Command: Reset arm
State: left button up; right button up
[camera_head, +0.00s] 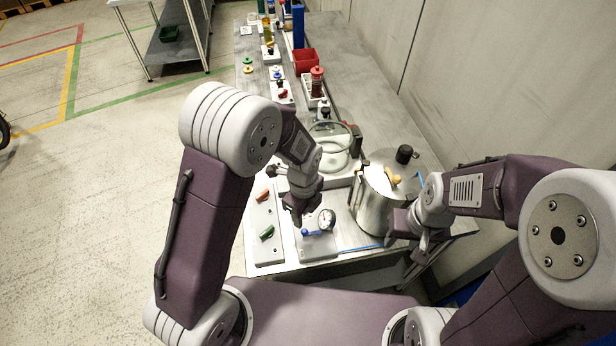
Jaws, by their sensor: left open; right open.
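A steel drum (376,205) with a black cap and a wooden-coloured knob on its lid stands at the right near end of the workbench. A round gauge (326,219) with a blue fitting sits on a light panel left of the drum. My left gripper (298,212) is open and points down above that panel, just left of the gauge; I cannot tell whether it touches anything. My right gripper (412,243) is open at the drum's right near side, by the bench edge. Its fingers are partly hidden, and I see nothing held in it.
A panel with a red and a green handle (267,233) lies left of the gauge. A red bin (305,61) and several small fixtures stand farther along the bench. A wall bounds the right; open floor lies left.

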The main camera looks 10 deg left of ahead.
pick_arm(q)
jog(key=w+a+r+n+t+b, duration=0.1)
jog(key=a+r+n+b, duration=0.25)
jog(key=a, duration=0.35)
jog(key=s+a+n, duration=0.2)
jog(key=s+n, duration=0.2)
jog(key=n, duration=0.6)
jog(key=s+a+f+n+b, duration=0.1)
jog(key=s+n, duration=0.4)
jog(key=n, duration=0.5)
jog(key=shift+s+a+f, duration=0.2)
jog(key=shift+a, duration=0.6)
jog(key=shift+s+n, duration=0.1)
jog(key=shift+n, duration=0.15)
